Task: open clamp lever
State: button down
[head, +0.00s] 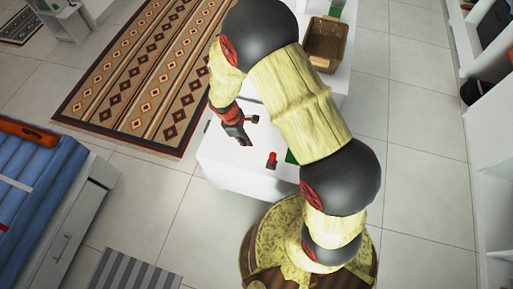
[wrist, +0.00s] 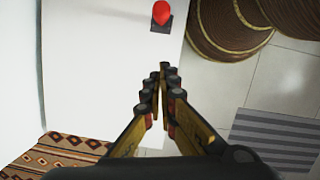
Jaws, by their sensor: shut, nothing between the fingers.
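A small red piece on a dark square base, which I take to be the clamp lever (head: 271,159), stands on the white cabinet top. In the wrist view the red lever (wrist: 161,12) is at the top edge, and its upper end is close to the frame's border. My gripper (head: 247,132) is above the white top, to the left of and behind the lever in the head view. In the wrist view my gripper (wrist: 168,92) has its fingers together with nothing between them. It is apart from the lever. I cannot tell how far the lever is turned.
The white cabinet top (head: 226,161) is mostly bare around the lever. A green item (head: 291,157) is partly hidden behind my arm. A wicker basket (head: 326,43) sits at the far end. A patterned rug (head: 140,70) lies on the floor to the left.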

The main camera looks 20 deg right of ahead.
aim_at(272, 158)
jog(key=s+d+f+b, duration=0.2)
jog(key=d+f+b, duration=0.2)
jog(key=f, duration=0.5)
jog(key=shift+s+d+f, duration=0.25)
jog(key=shift+s+d, duration=0.05)
jog(key=shift+d, duration=0.65)
jog(key=shift+s+d+r+y+p, duration=0.15)
jog(key=shift+y+p, duration=0.15)
